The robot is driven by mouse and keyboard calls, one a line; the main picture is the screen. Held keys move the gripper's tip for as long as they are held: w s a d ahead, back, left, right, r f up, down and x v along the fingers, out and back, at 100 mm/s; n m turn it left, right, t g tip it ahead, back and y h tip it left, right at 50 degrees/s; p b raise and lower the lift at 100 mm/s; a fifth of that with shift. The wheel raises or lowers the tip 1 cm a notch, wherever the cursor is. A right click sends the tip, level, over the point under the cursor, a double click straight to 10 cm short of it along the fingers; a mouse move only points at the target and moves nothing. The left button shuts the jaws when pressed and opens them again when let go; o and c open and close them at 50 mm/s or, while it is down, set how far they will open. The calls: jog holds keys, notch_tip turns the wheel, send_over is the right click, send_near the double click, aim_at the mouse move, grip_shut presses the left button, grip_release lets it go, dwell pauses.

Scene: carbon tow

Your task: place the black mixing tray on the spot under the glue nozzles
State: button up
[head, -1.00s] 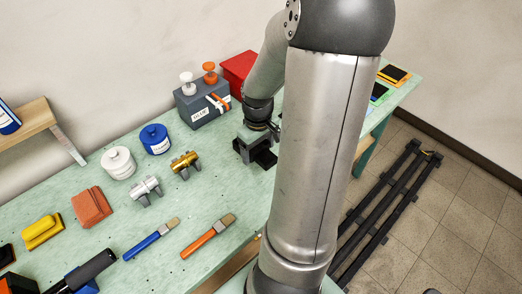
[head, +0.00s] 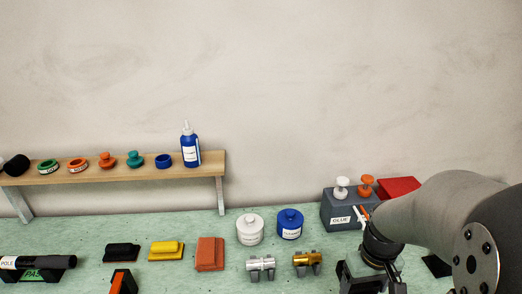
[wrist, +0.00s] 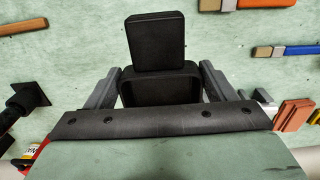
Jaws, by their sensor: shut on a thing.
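The black mixing tray (wrist: 128,92) is between the two fingers of my gripper (wrist: 160,92) in the wrist view, and the gripper is shut on it. A flat black square piece (wrist: 155,40) shows just beyond the tray's rim; I cannot tell if it is part of it. In the head view my gripper (head: 372,284) is at the lower right, in front of the glue dispenser (head: 340,212). The tray is not clearly seen there. The dispenser has a white pump, an orange pump and small nozzles (head: 362,213) at its front. The spot under them is largely hidden by my arm.
A gold clamp (head: 307,262) and a silver clamp (head: 261,265) stand left of the gripper. A blue jar (head: 290,226) and a white jar (head: 250,231) stand behind them. A red box (head: 398,187) is behind my arm. A wooden shelf (head: 110,170) is at the left.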

jog(key=w+a+f, duration=0.1)
jog(key=w+a, duration=0.2)
jog(key=w, duration=0.2)
jog(key=w+a+f, duration=0.1)
jog(key=w+a, duration=0.3)
jog(key=w, duration=0.2)
jog(key=w+a+f, duration=0.2)
jog(key=w+a, duration=0.2)
jog(key=w, duration=0.2)
jog(key=shift+w+a, duration=0.1)
jog(key=shift+a, duration=0.05)
